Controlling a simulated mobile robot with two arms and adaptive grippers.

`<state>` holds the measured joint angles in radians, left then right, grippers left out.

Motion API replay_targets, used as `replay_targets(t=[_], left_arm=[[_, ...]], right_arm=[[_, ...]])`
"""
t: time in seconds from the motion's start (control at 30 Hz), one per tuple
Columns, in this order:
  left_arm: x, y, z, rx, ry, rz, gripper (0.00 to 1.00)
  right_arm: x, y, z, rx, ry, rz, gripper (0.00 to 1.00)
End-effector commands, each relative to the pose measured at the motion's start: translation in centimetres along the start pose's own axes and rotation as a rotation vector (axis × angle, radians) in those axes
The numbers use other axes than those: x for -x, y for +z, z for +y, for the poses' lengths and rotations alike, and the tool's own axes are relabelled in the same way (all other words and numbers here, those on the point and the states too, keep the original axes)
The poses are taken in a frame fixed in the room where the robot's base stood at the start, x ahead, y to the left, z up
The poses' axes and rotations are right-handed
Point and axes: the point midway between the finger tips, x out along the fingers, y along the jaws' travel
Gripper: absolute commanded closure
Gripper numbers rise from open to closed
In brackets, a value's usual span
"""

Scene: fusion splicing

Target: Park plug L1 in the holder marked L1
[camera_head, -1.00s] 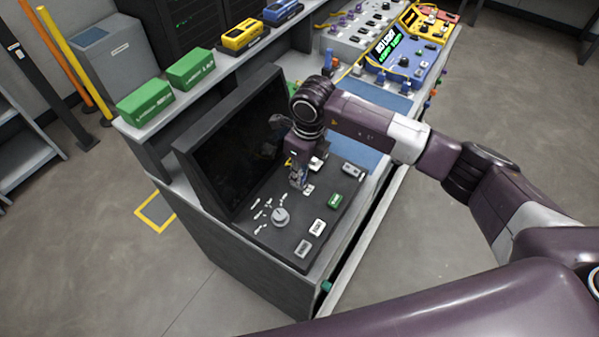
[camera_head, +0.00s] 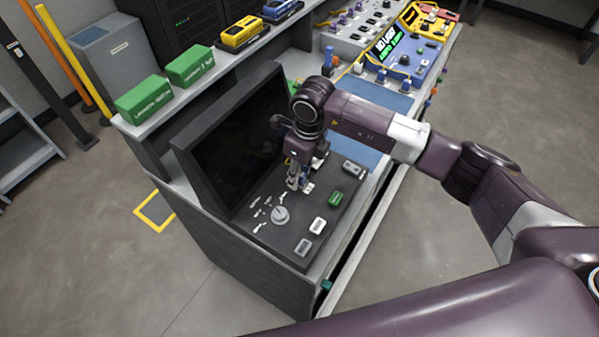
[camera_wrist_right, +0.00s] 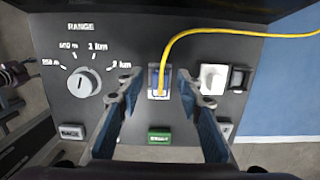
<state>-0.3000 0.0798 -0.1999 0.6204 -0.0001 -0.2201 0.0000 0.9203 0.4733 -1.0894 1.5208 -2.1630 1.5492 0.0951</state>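My right gripper (camera_head: 297,184) is low over the dark console panel (camera_head: 262,232), fingers down. In the right wrist view the right gripper (camera_wrist_right: 159,85) is open, its two blue-padded fingers apart on either side of a small blue-and-white plug or port (camera_wrist_right: 158,80). The yellow cable (camera_wrist_right: 205,31) runs into its top. A gap shows on both sides, so the fingers do not grip it. I cannot read an L1 mark on the plug or on any holder. My left gripper is not in view.
A white block (camera_wrist_right: 213,78) and a black socket (camera_wrist_right: 239,78) sit right of the fingers. A grey range knob (camera_wrist_right: 83,83) is left, a green button (camera_wrist_right: 159,137) in front. A dark screen (camera_head: 240,145) stands behind the panel. Green boxes (camera_head: 146,99) line the shelf.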

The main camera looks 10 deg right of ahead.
Motion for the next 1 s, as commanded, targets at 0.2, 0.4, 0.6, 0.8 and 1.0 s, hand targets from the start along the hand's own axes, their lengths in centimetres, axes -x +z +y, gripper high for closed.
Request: replay_targets(t=[0.2,0.4,0.6,0.8,1.0], left_arm=[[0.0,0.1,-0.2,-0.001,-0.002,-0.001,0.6],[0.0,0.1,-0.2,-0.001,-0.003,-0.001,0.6],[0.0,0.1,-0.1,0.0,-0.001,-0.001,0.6],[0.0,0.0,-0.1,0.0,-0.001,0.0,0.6],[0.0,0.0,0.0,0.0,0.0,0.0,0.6]], right_arm=[[0.0,0.0,0.0,0.0,0.0,0.0,0.66],[1.5,0.1,-0.1,0.0,-0.001,-0.003,0.66],[5.7,0.1,-0.1,0.001,-0.003,-0.004,0.66],[9.6,0.1,-0.1,0.001,-0.002,-0.003,0.66],[11.7,0.0,0.0,0.0,0.0,-0.001,0.66]])
